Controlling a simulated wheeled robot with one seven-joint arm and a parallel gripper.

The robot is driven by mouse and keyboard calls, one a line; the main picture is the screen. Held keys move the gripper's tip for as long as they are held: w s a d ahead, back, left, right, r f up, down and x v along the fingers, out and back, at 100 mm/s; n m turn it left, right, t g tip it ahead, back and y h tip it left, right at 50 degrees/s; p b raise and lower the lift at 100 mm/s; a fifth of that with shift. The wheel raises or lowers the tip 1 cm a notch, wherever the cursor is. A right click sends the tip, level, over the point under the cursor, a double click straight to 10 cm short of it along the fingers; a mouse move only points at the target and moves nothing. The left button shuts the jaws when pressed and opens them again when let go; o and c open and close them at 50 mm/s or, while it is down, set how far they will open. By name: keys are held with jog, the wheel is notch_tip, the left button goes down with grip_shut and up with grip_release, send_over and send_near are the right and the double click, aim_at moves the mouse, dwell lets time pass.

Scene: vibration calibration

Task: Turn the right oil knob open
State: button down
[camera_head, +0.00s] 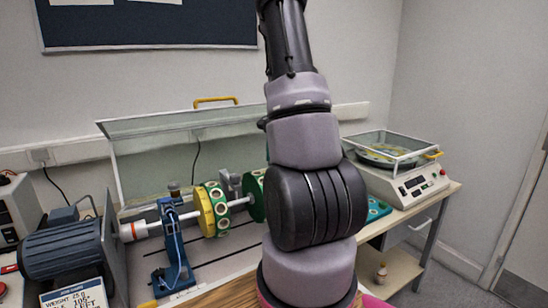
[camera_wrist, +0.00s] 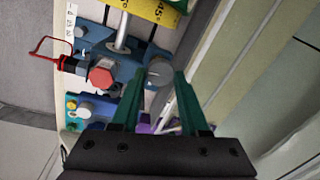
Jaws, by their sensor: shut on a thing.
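In the wrist view, a round grey knob (camera_wrist: 159,72) sits on a blue bearing stand (camera_wrist: 95,38) that carries a metal shaft (camera_wrist: 122,32). My gripper (camera_wrist: 160,76) has its two green fingers on either side of this knob and is shut on it. The knob's lower side is partly hidden between the fingers. A red hexagonal cap (camera_wrist: 101,76) with a red wire stands to the left of the fingers. In the head view my arm hides the gripper and the knob; another blue stand (camera_head: 174,255) shows on the left of the rig.
A yellow and green disc (camera_head: 207,208) sits on the shaft, and a clear cover (camera_head: 150,125) stands open behind. A blue motor (camera_head: 62,247) is at left. A balance machine (camera_head: 405,185) stands on the bench at right. A weight sign (camera_head: 75,299) is in front.

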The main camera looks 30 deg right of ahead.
jog(key=shift+m, duration=0.6)
jog(key=shift+c, duration=2.1)
grip_release()
notch_tip(320, 180, up, 11)
jog(key=s, duration=0.1)
jog(key=shift+f, duration=0.15)
